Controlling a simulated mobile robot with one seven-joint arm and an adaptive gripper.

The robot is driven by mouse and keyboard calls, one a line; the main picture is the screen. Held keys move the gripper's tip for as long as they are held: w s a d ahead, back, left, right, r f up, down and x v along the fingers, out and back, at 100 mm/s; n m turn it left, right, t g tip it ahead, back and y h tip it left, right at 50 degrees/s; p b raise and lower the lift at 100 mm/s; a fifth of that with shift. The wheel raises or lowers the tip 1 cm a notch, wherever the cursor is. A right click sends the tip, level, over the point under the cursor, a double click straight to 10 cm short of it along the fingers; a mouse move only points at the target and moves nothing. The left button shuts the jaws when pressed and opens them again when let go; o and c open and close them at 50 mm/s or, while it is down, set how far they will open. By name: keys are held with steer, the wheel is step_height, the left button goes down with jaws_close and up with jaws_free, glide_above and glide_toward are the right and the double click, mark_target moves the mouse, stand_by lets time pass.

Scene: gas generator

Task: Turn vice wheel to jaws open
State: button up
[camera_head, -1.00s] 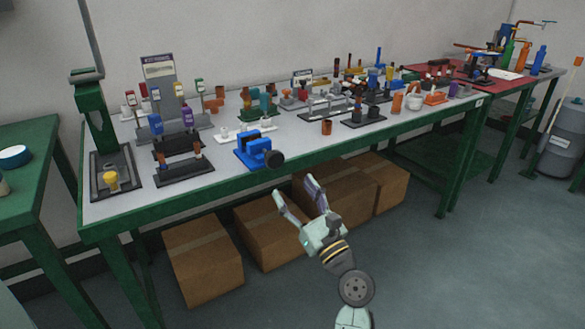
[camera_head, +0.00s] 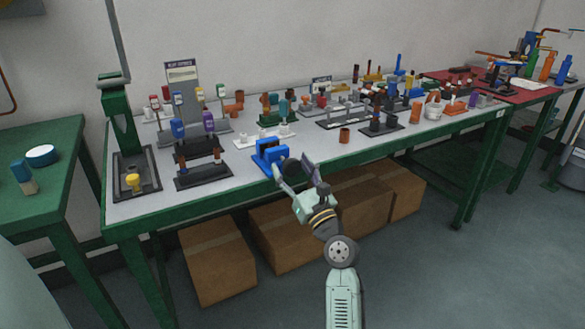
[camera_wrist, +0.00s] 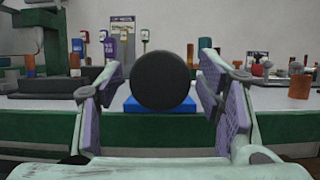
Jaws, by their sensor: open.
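The blue vice (camera_head: 267,153) sits at the front edge of the grey-topped table. Its round black wheel (camera_head: 291,168) faces out over the edge toward my gripper. In the wrist view the black wheel (camera_wrist: 163,81) is centred between my fingers and hides most of the vice; part of the blue base (camera_wrist: 147,107) shows below it. My gripper (camera_head: 294,172) is open, with one finger on each side of the wheel. In the wrist view there are gaps between the wheel and the finger pads of my gripper (camera_wrist: 161,98). The vice jaws are hidden behind the wheel.
A dark stand with brown posts (camera_head: 203,170) is left of the vice. A white tray (camera_head: 264,136) lies behind it, and a brown cylinder (camera_head: 345,135) stands to its right. Cardboard boxes (camera_head: 285,235) sit under the table.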

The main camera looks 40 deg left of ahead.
steer(key=c, duration=1.2)
steer(key=shift+f+n, duration=0.1)
steer(key=shift+n, duration=0.2)
